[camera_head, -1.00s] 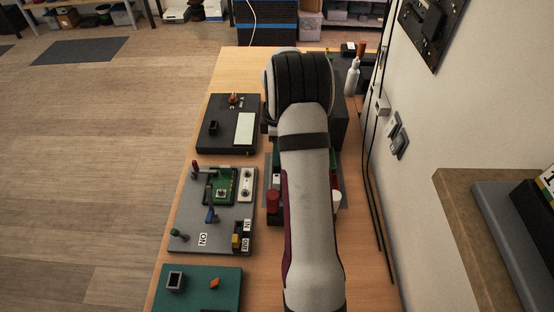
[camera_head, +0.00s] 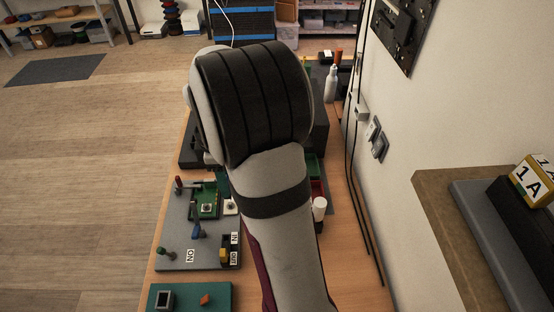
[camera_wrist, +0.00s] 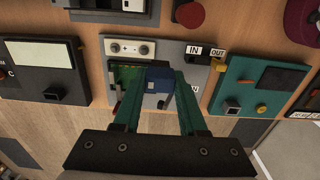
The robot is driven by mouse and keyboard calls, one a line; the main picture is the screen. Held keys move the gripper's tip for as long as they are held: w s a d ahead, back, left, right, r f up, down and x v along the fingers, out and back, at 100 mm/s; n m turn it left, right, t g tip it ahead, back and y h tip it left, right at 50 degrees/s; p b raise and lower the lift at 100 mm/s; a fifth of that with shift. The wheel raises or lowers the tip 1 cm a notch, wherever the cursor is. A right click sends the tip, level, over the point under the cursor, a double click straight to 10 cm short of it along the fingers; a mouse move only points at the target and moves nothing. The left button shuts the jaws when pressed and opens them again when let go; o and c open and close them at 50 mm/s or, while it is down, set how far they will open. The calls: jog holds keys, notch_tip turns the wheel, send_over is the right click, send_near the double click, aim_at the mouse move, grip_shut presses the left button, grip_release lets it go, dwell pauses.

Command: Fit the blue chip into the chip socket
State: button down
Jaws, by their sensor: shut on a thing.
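My gripper (camera_wrist: 158,88) shows in the wrist view with two green fingers shut on the blue chip (camera_wrist: 160,74). The chip is held at the fingertips, over the grey panel (camera_head: 176,245). The green circuit board (camera_wrist: 122,74) is on that panel, just left of the chip in the wrist view and partly hidden by the left finger. In the head view the board carries a small pale square part (camera_head: 208,208), which looks like the chip socket. I cannot tell the gap between chip and board. My arm hides the gripper in the head view.
A teal board (camera_head: 180,298) lies nearer. A white bottle (camera_head: 331,84) stands far right by the wall cables.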

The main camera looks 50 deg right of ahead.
jog(key=s+a, duration=0.2)
jog(key=a, duration=1)
jog(key=s+a, duration=0.3)
jog(key=a, duration=1)
jog(key=shift+s, duration=0.2)
jog(key=shift+f, duration=2.9)
jog(key=shift+f, duration=1.85)
jog(key=shift+c, duration=1.9)
grip_release()
